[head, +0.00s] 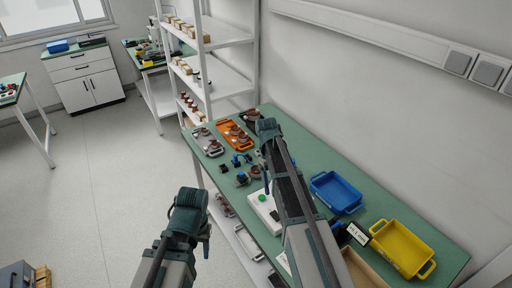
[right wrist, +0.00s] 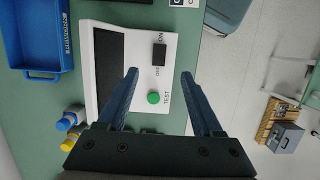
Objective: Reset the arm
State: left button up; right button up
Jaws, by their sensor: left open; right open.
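My left arm comes in at the lower left of the head view, and its gripper (head: 206,244) hangs over the floor in front of the bench, open, with nothing seen in it. My right arm reaches over the green bench (head: 360,205). My right gripper shows in the right wrist view (right wrist: 159,74), its two fingers apart and nothing between them. It is above the white test box (right wrist: 116,22), which has a green TEST button (right wrist: 153,97) and a black ON/OFF switch (right wrist: 158,54). In the head view my right arm partly covers this box (head: 262,207).
A blue bin (head: 335,193) and a yellow bin (head: 402,248) stand on the right of the bench. An orange tray (head: 226,127) and a grey tray (head: 207,146) with copper-coloured parts are at the far end. White shelving (head: 226,83) stands behind.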

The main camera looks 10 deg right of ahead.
jog(key=shift+a, duration=0.1)
jog(key=s+a+f+t+b, duration=0.1)
jog(key=s+a, duration=0.7)
jog(key=s, duration=0.1)
jog(key=s+a+f+t+b, duration=0.1)
jog(key=s+a+f+b, duration=0.1)
jog(key=s+a, duration=0.6)
jog(key=shift+s+a+f+t, duration=0.3)
jog(key=shift+s+a, duration=0.1)
jog(key=shift+s, duration=0.7)
